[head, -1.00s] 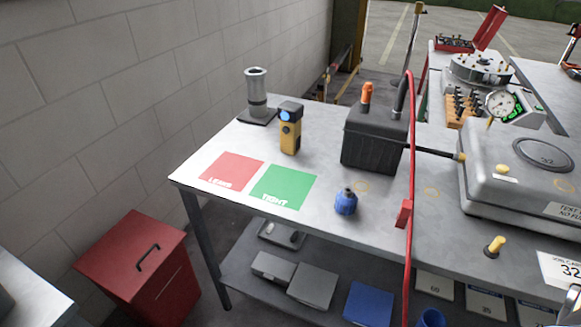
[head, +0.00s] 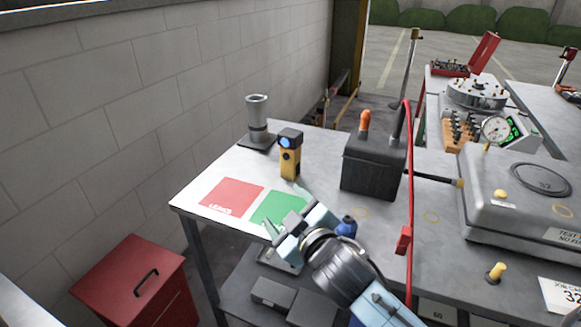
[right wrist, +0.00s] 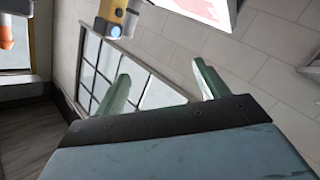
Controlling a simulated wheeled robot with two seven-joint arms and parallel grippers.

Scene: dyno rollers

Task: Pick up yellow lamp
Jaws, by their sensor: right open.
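The yellow lamp (head: 290,160) stands upright on the grey workbench, with a dark head and a blue-lit lens. It also shows at the top of the right wrist view (right wrist: 117,14). My right gripper (head: 285,213) is open and empty, over the green mat, in front of the lamp and apart from it. In the right wrist view its two green fingers (right wrist: 160,85) are spread with nothing between them. My left gripper is not in view.
A red mat (head: 232,196) and a green mat (head: 275,207) lie on the workbench (head: 370,215). A grey cylinder on a base (head: 257,120) stands behind the lamp. A black box (head: 372,165) and a red hose (head: 411,180) are to the right. A blue knob (head: 347,226) is partly hidden by my arm.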

